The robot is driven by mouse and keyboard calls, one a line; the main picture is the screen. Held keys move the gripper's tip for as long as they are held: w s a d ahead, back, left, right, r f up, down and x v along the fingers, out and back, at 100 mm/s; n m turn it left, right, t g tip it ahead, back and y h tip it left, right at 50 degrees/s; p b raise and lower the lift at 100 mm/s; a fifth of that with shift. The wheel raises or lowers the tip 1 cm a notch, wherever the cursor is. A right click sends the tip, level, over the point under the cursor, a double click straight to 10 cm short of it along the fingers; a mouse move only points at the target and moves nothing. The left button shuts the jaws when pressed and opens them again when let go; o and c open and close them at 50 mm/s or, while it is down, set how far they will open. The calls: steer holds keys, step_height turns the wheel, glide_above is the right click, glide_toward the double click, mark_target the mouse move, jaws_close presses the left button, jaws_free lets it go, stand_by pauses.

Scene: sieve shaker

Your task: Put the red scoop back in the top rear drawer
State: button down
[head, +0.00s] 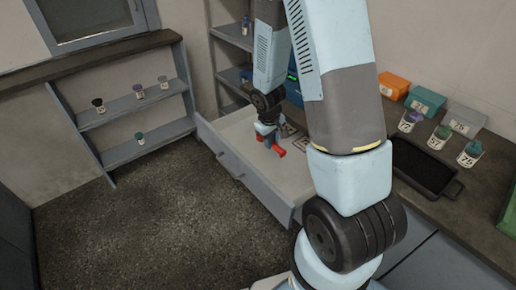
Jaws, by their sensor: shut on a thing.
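The red scoop (276,149) is at the tip of my gripper (267,136). My gripper is shut on it, and the scoop is over the inside of an open drawer (232,151). From this angle I cannot tell whether the scoop touches the drawer floor. The drawer is pulled out from the grey cabinet, and its pale floor shows around the scoop. Small marked items (298,142) lie in the drawer behind the scoop. My arm hides the right part of the drawer.
A worktop (430,180) at right holds a black tray (420,165), several lidded jars (441,136) and orange, teal and grey boxes (425,101). A shelf unit (130,118) with small jars stands at left. The floor (140,220) in front of the drawer is clear.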

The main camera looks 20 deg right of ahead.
steer(key=w+f, duration=0.4)
steer(key=w, duration=0.4)
glide_above(263, 147)
steer(key=s, duration=0.1)
steer(key=f, duration=0.5)
steer(key=shift+a+f, duration=0.15)
steer(key=shift+a, duration=0.05)
steer(key=shift+w+f, duration=0.1)
steer(key=shift+f, duration=0.2)
step_height(263, 147, down, 3)
steer(key=shift+w+f, duration=0.15)
steer(key=c, duration=0.9)
jaws_free()
steer(key=shift+c, duration=0.2)
